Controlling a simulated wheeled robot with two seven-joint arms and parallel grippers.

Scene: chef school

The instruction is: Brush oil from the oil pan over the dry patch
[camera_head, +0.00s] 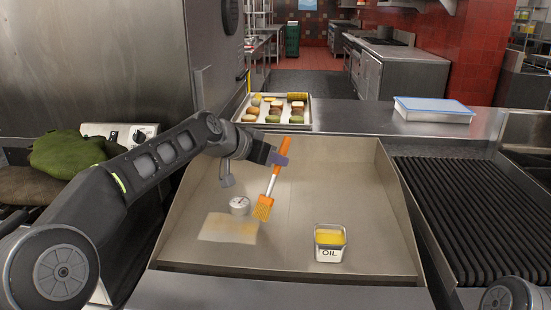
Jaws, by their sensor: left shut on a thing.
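My left gripper (276,158) is shut on an orange-handled brush (273,180), held over the griddle with its orange bristles pointing down. The bristle end is just right of a pale tan patch (228,229) on the flat steel griddle (330,190); I cannot tell if it touches the surface. The oil pan (329,246), a small square container labelled OIL with yellow oil inside, stands on the griddle's front right. A small round white gauge (239,205) sits just behind the patch. My right gripper is not in view; only part of that arm shows at bottom right.
A tray of food pieces (243,107) stands behind the griddle. A lidded container (433,110) is on the back right counter. A ribbed grill (480,210) lies to the right. Raised steel walls edge the griddle; its right half is mostly clear.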

